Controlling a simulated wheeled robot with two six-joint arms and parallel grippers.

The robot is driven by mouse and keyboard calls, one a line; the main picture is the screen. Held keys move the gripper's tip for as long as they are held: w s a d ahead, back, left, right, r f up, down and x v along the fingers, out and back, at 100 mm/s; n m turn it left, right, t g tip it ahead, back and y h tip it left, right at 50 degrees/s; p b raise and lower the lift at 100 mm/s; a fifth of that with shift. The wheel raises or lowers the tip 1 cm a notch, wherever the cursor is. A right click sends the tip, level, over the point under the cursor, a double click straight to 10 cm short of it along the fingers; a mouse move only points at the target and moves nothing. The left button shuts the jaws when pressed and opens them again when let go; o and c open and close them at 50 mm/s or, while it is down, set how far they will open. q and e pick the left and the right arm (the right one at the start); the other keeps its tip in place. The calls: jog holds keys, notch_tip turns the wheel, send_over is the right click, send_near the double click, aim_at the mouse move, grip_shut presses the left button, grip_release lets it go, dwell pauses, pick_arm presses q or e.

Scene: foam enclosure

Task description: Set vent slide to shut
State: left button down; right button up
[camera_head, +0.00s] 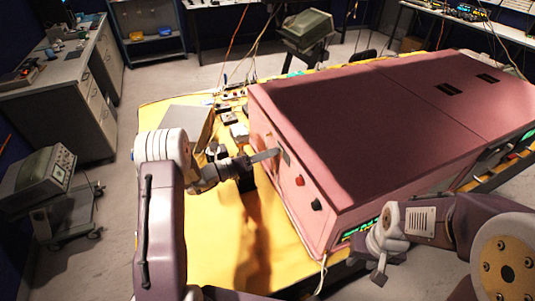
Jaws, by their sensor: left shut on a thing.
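The pink foam enclosure (390,115) stands on a yellow-topped table. My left gripper (274,154) reaches to the enclosure's front face and is shut at the vent slide (287,158), a small dark piece there. The fingers hide most of the slide, so I cannot tell its position. My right gripper (378,268) hangs apart from the enclosure, low at its near right corner, with nothing visible in it. Its finger gap is too small to make out.
A red button (299,180) and a black knob (316,204) sit on the front face, right of the slide. A green-lit display (360,229) is at the lower near edge. Small items (235,125) lie behind my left arm. The yellow tabletop (225,250) in front is mostly clear.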

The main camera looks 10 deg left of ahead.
pick_arm(q)
jog(key=shift+r+y, duration=0.1)
jog(key=shift+y, duration=0.2)
jog(key=c, duration=1.4)
grip_release()
jog(key=shift+s+d+r, duration=0.1)
jog(key=shift+d, duration=0.05)
jog(key=shift+o, duration=0.8)
jog(key=b+v, duration=0.2)
jog(key=v, duration=0.7)
jog(key=shift+w+a+f+b, duration=0.25)
jog(key=shift+a+f+b, duration=0.1)
jog(key=shift+a+f, duration=0.1)
pick_arm(e)
jog(key=f, duration=0.2)
jog(key=shift+s+d+f, duration=0.25)
jog(key=shift+f, duration=0.05)
